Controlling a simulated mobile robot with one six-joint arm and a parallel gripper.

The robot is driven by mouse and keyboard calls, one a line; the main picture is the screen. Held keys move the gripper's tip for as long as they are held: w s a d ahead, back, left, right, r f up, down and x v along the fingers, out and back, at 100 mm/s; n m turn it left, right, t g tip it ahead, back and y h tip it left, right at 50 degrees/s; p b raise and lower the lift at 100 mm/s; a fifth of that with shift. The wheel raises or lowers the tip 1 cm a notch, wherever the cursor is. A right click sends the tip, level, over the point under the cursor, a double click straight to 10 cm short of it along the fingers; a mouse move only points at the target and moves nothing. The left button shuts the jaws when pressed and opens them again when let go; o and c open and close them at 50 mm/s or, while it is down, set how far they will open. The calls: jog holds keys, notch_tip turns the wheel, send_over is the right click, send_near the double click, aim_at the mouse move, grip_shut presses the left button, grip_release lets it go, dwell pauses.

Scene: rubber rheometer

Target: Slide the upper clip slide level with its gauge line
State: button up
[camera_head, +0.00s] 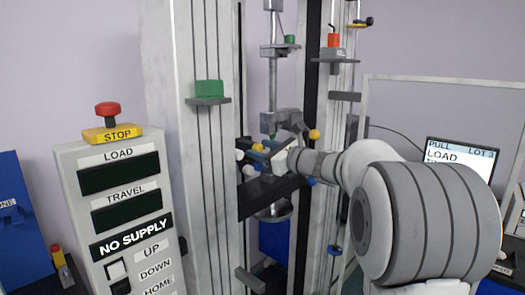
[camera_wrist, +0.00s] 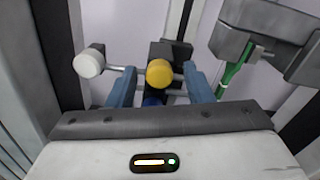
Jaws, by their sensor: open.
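My gripper (camera_wrist: 160,84) is open in the wrist view, one blue finger on each side of a round yellow knob (camera_wrist: 159,72). Gaps show on both sides of the knob. I take this knob to belong to the upper clip slide; its gauge line cannot be made out. A white knob (camera_wrist: 89,63) on a rod is left of the fingers. A blue knob (camera_wrist: 153,100) is partly hidden below the yellow one. In the head view my gripper (camera_head: 258,156) reaches left between the columns, with the yellow knob (camera_head: 258,147) at its fingertips.
A grey clamp (camera_wrist: 262,35) holding a green strip (camera_wrist: 234,78) is close right of the fingers. Tall columns (camera_head: 205,200) stand on both sides. A control panel (camera_head: 120,205) reading "NO SUPPLY" is at left, a screen (camera_head: 462,158) at right.

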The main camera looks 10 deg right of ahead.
jog(key=b+v, duration=0.1)
jog(key=v, duration=0.6)
jog(key=shift+s+d+b, duration=0.2)
jog(key=shift+s+b, duration=0.05)
jog(key=shift+b, duration=0.1)
jog(key=s+a+f+n+g+h, duration=0.2)
jog(key=s+a+f+n+g, duration=0.25)
jog(key=s+f+n, duration=0.3)
jog(key=s+a+f+n+g+h, duration=0.1)
jog(key=s+a+f+n+g, duration=0.3)
jog(key=s+a+f+n, duration=0.35)
jog(key=s+d+f+n+g+h, duration=0.1)
jog(key=s+d+f+n+h, duration=0.2)
jog(key=s+f+n, duration=0.2)
jog(key=s+d+f+n+g+h, duration=0.2)
jog(key=s+d+f+n+h, duration=0.2)
jog(key=s, duration=0.7)
jog(key=shift+f+n+h, duration=0.3)
jog(key=shift+f+n, duration=0.45)
jog(key=shift+n, duration=0.15)
jog(key=shift+s, duration=0.1)
